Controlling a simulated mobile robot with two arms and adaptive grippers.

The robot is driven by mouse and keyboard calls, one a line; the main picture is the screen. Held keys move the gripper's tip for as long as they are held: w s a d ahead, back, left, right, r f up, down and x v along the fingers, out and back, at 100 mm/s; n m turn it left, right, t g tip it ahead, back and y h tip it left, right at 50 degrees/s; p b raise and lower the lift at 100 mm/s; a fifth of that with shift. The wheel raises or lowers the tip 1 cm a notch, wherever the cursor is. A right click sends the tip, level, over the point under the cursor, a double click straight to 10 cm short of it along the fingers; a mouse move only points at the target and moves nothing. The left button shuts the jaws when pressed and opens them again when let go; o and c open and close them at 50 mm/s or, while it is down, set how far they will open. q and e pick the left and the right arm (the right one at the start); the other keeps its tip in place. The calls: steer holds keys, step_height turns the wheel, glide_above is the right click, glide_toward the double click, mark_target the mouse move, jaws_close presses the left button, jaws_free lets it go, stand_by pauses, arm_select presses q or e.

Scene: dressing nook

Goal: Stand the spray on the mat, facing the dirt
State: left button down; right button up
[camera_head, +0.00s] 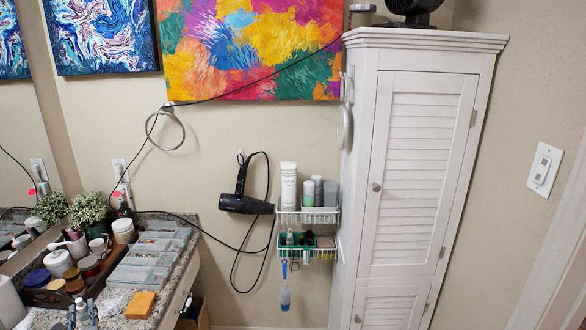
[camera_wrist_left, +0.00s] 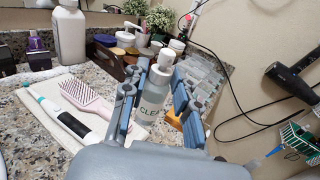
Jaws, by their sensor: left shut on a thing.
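The spray (camera_wrist_left: 152,97) is a clear-grey bottle with a white top and a label reading "CLEA". It stands roughly upright between the blue-padded fingers of my left gripper (camera_wrist_left: 152,112), which is shut on it. In the head view my left gripper (camera_head: 83,314) shows only at the bottom edge, with the spray's white top (camera_head: 81,302) between its fingers. A pale, flat mat or cloth (camera_wrist_left: 48,92) lies on the counter left of the spray in the wrist view. I cannot make out any dirt. My right gripper is not in view.
A pink hairbrush (camera_wrist_left: 84,97) and a toothbrush (camera_wrist_left: 62,117) lie on the pale cloth. An orange sponge (camera_head: 140,304) lies near the counter's front edge. Clear trays (camera_head: 135,275) and a box of jars (camera_head: 45,297) fill the back. A white bottle (camera_wrist_left: 70,38) stands at left.

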arm_select(q)
steer(key=s+d+r+m+t+h, duration=0.1)
steer(key=s+d+m+t+h, duration=0.2)
steer(key=d, duration=0.9)
steer(key=s+d+r+m+t+h, duration=0.15)
steer(key=s+d+h, duration=0.3)
steer(key=d, duration=0.75)
steer(key=s+d+r+m+h, duration=0.1)
steer(key=s+d+r+h, duration=0.1)
steer(key=s+d, duration=0.3)
steer(key=s+d+r+m+h, duration=0.2)
steer(key=s+d+r, duration=0.2)
steer(key=d, duration=0.6)
steer(key=s, duration=0.2)
steer(key=shift+s+r, duration=0.15)
steer(key=shift+s, duration=0.15)
steer(key=shift+m, duration=0.25)
steer(key=shift+a, duration=0.1)
